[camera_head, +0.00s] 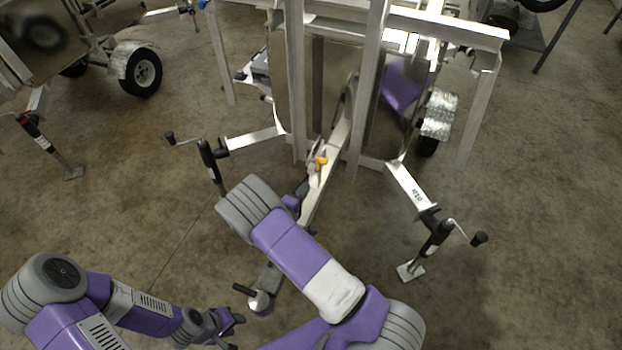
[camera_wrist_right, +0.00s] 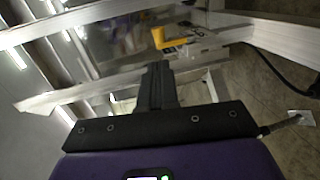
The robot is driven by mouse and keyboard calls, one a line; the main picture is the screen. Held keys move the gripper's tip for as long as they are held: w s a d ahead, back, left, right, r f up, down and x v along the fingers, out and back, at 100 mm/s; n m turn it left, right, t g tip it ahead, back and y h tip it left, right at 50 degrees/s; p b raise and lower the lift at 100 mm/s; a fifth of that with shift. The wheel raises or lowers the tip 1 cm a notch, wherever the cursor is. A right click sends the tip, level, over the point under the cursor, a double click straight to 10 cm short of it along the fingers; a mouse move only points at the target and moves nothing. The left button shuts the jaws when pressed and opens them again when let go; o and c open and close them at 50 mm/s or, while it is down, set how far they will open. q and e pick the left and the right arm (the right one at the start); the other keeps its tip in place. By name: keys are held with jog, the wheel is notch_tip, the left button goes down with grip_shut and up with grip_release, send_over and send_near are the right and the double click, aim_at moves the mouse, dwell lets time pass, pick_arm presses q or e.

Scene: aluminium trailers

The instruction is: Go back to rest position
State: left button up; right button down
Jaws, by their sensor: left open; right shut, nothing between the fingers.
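My left gripper (camera_head: 228,324) is low in the head view, open and empty over the floor. My right arm reaches up across the middle of the head view, bent at its grey joint. In the right wrist view my right gripper (camera_wrist_right: 156,75) is shut with nothing between its dark fingers. It points at the aluminium trailer frame (camera_wrist_right: 85,68), near a yellow latch (camera_wrist_right: 172,39). In the head view the right gripper is mostly hidden by the arm, close to the trailer tongue (camera_head: 338,135). I cannot tell if it touches the trailer.
The trailer's jack stands (camera_head: 208,158) (camera_head: 434,241) rise on both sides of the tongue. The yellow latch (camera_head: 320,162) sits on the tongue. The coupler end (camera_head: 261,300) lies between my arms. Another trailer wheel (camera_head: 142,72) is at upper left. The floor at right is clear.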

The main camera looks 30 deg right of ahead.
jog(key=shift+s+a+r, duration=0.1)
jog(key=shift+s+a, duration=0.35)
jog(key=shift+a, duration=0.1)
jog(key=s+d+f+m+g+y, duration=0.1)
jog(key=s+f+m+g+y, duration=0.1)
jog(key=s+f+g, duration=0.6)
jog(key=s+f+m+g+y, duration=0.1)
jog(key=s+f+g+y, duration=0.15)
jog(key=s, duration=0.85)
jog(key=s+a+f+m+g+y+p, duration=0.1)
jog(key=s+a+m+g+y+p, duration=0.2)
jog(key=s+a+y, duration=0.85)
jog(key=w+a+m+t+b, duration=0.3)
jog(key=w+m+t, duration=0.1)
jog(key=w, duration=0.2)
jog(key=shift+w+a+y, duration=0.2)
jog(key=shift+w+y, duration=0.2)
